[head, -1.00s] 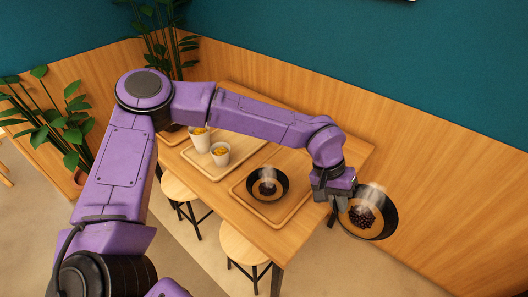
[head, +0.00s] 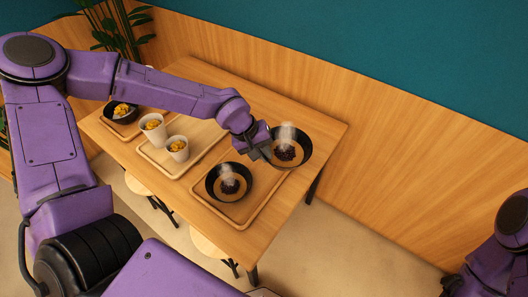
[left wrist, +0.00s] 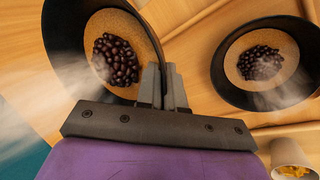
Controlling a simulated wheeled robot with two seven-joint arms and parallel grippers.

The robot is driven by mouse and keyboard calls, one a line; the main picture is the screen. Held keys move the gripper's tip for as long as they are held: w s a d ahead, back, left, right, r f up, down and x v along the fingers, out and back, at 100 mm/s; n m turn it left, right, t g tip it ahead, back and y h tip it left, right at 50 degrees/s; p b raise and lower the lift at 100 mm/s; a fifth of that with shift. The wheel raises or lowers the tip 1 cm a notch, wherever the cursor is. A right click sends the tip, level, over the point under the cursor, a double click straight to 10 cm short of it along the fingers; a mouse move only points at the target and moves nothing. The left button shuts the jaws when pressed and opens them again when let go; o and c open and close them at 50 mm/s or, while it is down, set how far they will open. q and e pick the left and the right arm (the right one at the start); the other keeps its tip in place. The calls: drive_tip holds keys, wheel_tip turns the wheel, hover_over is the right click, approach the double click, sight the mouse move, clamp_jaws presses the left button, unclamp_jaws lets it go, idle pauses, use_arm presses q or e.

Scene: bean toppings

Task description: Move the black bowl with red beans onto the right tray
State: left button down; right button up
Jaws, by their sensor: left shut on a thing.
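My left gripper (head: 262,148) is shut on the rim of a black bowl (head: 290,153) with dark red beans on a tan filling. In the left wrist view this bowl (left wrist: 112,58) is at upper left, its rim between the fingers (left wrist: 162,85). In the head view it appears over the far right end of the right tray (head: 262,207); whether it touches cannot be told. A second black bowl (head: 229,184) with similar dark beans sits on that tray, nearer to me. It also shows in the left wrist view (left wrist: 263,62). My right gripper is out of view.
The middle tray (head: 203,155) holds two white cups (head: 178,148) with yellow food. A dark bowl (head: 122,112) with yellow food stands on the left tray. Stools are below the wooden table (head: 320,125). A wood-panelled wall (head: 400,165) runs behind the table.

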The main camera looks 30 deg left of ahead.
use_arm(q)
drive_tip(key=s+a+n+t+y, duration=0.1)
drive_tip(key=s+a+n, duration=0.35)
drive_tip(key=a, duration=0.45)
drive_tip(key=n+t+y+b, duration=0.1)
drive_tip(key=n+y+b, duration=0.15)
drive_tip(key=b, duration=0.75)
approach(251, 164)
drive_tip(key=w, duration=0.1)
drive_tip(key=w+f+h+b, duration=0.1)
drive_tip(key=w, duration=0.1)
drive_tip(key=shift+w+d+f+n, duration=0.1)
drive_tip(key=shift+w+d+n, duration=0.2)
drive_tip(key=shift+n, duration=0.1)
drive_tip(key=f, duration=0.4)
drive_tip(key=shift+w+b, duration=0.35)
drive_tip(key=shift+b, duration=0.05)
drive_tip(key=shift+r, duration=0.15)
drive_tip(key=c, duration=1.3)
unclamp_jaws()
drive_tip(key=shift+o, duration=0.2)
